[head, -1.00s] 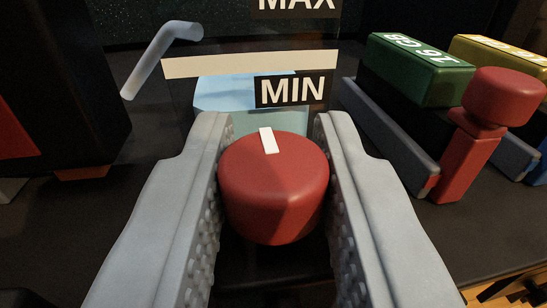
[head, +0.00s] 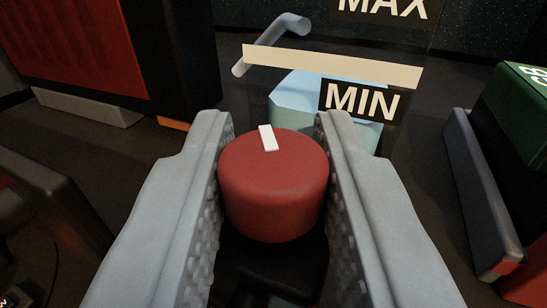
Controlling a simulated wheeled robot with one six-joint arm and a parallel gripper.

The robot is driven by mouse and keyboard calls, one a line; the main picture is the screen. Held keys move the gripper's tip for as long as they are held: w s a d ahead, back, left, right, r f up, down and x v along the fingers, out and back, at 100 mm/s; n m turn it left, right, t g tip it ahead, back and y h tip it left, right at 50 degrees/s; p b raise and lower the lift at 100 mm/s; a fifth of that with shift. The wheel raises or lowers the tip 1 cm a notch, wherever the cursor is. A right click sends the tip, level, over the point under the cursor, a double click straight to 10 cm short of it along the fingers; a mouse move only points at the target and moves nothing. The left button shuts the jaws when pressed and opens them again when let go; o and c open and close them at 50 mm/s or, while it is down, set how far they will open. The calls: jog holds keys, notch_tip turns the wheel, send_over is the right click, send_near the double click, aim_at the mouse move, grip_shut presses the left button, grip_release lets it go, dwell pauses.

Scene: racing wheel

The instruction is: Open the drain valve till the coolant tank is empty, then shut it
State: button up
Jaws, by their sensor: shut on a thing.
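The red round drain valve knob (head: 273,205) with a white mark (head: 268,137) sits between the fingers of my gripper (head: 274,122), which is shut on it. The white mark points toward the top of the picture, slightly left. Behind it stands the clear coolant tank (head: 330,68) with a cream band and MAX and MIN labels. Light blue coolant (head: 300,97) shows around the MIN label, below the band. A bent, pale tube (head: 268,45) is at the tank's upper left. The valve body under the knob is dark and mostly hidden.
A dark case with a red panel (head: 80,45) stands at the back left. A green block (head: 520,110) in a grey and red holder (head: 485,205) is at the right edge. A dark object (head: 45,215) is at the lower left. Dark floor lies between.

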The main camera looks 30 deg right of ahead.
jog(key=shift+n+t+y, duration=0.55)
jog(key=shift+n+y, duration=0.5)
jog(key=shift+y, duration=0.5)
jog(key=shift+n+t+y, duration=0.55)
jog(key=shift+n+y, duration=0.5)
jog(key=shift+y, duration=0.5)
jog(key=o, duration=1)
jog(key=shift+c, duration=0.2)
jog(key=shift+s, duration=0.15)
jog(key=s+a, duration=0.2)
jog(key=s, duration=1.5)
jog(key=shift+a, duration=0.4)
jog(key=s+a+r+n+y, duration=0.1)
jog(key=s+a+r, duration=0.3)
jog(key=s+a, duration=0.5)
jog(key=s+a+r+y, duration=0.1)
jog(key=s+a+r, duration=0.4)
jog(key=s+a, duration=0.4)
jog(key=shift+a+n+y, duration=0.15)
jog(key=shift+n+y, duration=0.25)
